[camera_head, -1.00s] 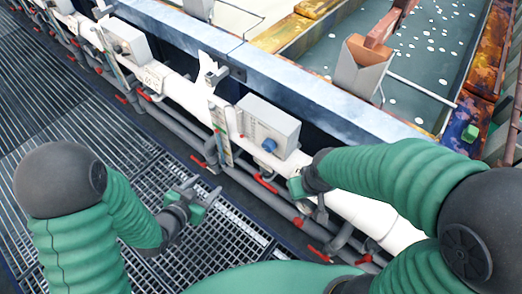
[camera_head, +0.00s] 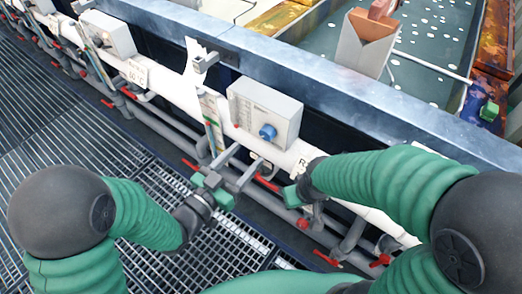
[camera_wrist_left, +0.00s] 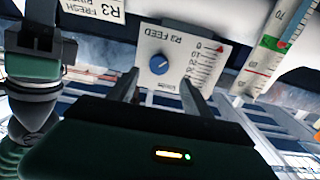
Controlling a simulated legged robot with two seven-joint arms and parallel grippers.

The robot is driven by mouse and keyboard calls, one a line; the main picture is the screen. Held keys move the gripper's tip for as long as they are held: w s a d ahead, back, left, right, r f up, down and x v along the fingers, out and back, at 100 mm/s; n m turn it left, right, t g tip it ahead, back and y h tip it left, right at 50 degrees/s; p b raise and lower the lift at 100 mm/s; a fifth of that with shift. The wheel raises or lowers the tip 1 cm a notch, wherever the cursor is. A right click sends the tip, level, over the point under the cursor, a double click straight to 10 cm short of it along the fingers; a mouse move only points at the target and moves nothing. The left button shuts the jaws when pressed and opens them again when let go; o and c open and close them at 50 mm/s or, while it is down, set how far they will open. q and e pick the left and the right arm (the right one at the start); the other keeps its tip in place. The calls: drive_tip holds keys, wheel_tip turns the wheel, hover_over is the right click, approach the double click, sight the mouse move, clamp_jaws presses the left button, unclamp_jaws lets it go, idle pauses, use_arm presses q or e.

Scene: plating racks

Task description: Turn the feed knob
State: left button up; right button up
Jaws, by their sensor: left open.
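The blue feed knob (camera_head: 267,132) is on the front of a grey box (camera_head: 262,108) mounted along the white pipe. In the left wrist view the blue knob (camera_wrist_left: 158,64) sits on a white panel marked "R3 FEED" with a scale beside it. My left gripper (camera_head: 248,156) is open, below and in front of the box. In the wrist view its two fingers (camera_wrist_left: 160,78) stand either side of the knob's line, apart from it. My right gripper (camera_head: 298,193) is low by the pipe to the right; its jaw state is unclear.
Red-handled valves (camera_head: 267,183) and grey pipes run below the box. A gauge strip (camera_head: 211,118) stands just left of it. A blue steel beam (camera_head: 330,88) and a liquid tank (camera_head: 435,55) lie behind. Metal grating (camera_head: 60,125) covers the floor at left.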

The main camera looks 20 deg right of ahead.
sight(265, 136)
use_arm(q)
drive_tip(key=x, duration=0.8)
drive_tip(key=shift+d, duration=0.1)
drive_tip(key=shift+c, duration=1.2)
clamp_jaws()
